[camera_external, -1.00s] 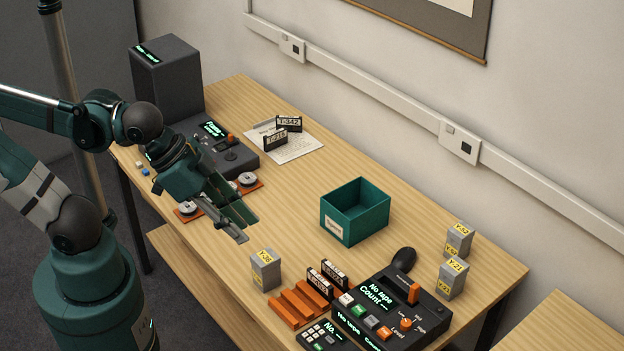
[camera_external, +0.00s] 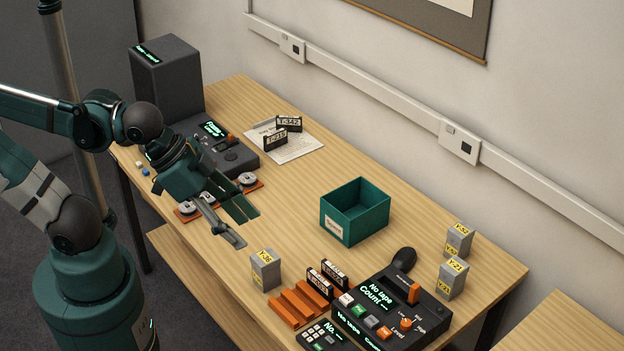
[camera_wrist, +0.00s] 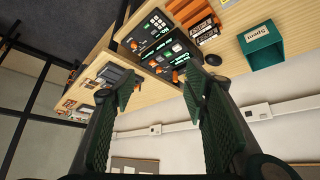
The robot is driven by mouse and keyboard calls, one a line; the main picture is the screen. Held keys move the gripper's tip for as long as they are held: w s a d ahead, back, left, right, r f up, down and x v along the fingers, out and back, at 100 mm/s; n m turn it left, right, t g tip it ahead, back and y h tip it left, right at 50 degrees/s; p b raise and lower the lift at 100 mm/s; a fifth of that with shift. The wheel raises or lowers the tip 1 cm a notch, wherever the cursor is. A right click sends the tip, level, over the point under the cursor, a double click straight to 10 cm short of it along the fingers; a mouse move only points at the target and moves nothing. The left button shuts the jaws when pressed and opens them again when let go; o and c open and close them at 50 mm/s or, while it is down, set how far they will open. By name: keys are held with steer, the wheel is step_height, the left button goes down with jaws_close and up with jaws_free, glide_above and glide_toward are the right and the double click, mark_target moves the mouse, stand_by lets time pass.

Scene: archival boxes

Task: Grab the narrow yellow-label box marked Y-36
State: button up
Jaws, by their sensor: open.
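A narrow grey box with yellow labels (camera_external: 265,271) stands upright near the table's front edge in the external view. Its top label appears to read Y-36. My gripper (camera_external: 245,227) is open and empty above the table, to the upper left of this box and apart from it. In the wrist view my gripper's two fingers (camera_wrist: 160,80) are spread wide with nothing between the tips. I cannot make out the Y-36 box clearly in the wrist view.
Orange racks (camera_external: 298,304) and upright black cassettes (camera_external: 333,274) stand close right of the box. A console (camera_external: 390,308) lies beyond them. Two similar yellow-label boxes, Y-52 (camera_external: 458,240) and Y-21 (camera_external: 452,278), stand farther right. An open teal bin (camera_external: 350,222) stands behind.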

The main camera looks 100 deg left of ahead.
mark_target(266, 256)
steer(key=shift+o, duration=0.8)
steer(key=a+f+n+g+h+b, duration=0.1)
steer(key=a+f+n+b, duration=0.1)
steer(key=a+f+n, duration=0.3)
steer(key=w+a+f+n+g+h+b, duration=0.1)
steer(key=a+f+n+b, duration=0.1)
steer(key=a+f+n, duration=0.4)
steer(key=a+f+n+g+b, duration=0.2)
steer(key=a+f+n, duration=0.3)
steer(key=f+n, duration=0.7)
steer(key=shift+w+a+f+n+h, duration=0.2)
steer(key=shift+w+a+n+h, duration=0.15)
steer(key=shift+n, duration=0.45)
steer(key=shift+s+a+f+n+h+b, duration=0.15)
steer(key=shift+a+f+n+b, duration=0.1)
steer(key=shift+f+n, duration=0.25)
steer(key=shift+s+a+f+n+h+b, duration=0.1)
steer(key=shift+a+f+n+b, duration=0.2)
steer(key=shift+n, duration=0.2)
steer(key=shift+d+f, duration=0.1)
steer(key=shift+f, duration=0.1)
steer(key=shift+x, duration=1.15)
